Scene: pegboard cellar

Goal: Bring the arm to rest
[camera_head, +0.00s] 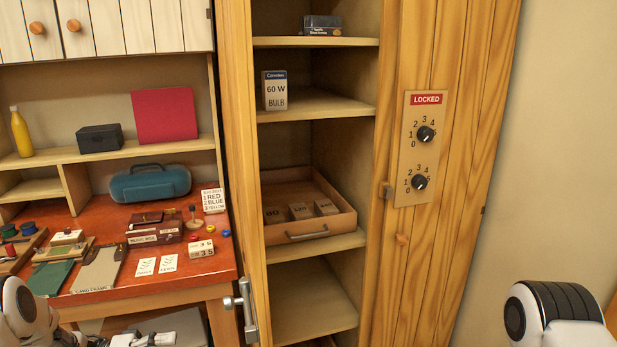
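Parts of my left arm (25,315) show at the lower left corner, in front of the red-brown desk. A white piece of it also shows at the bottom edge, but no fingertips are visible. A white and black part of my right arm (555,315) shows at the lower right, in front of the wall. Its gripper is outside the picture. I cannot see whether either gripper holds anything.
A tall wooden cabinet stands open, showing shelves (315,292) and a wooden drawer (335,228) with small boxes. A panel (412,150) marked LOCKED has two dials. A metal handle (248,310) projects near the desk (215,268). Bare wall fills the right.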

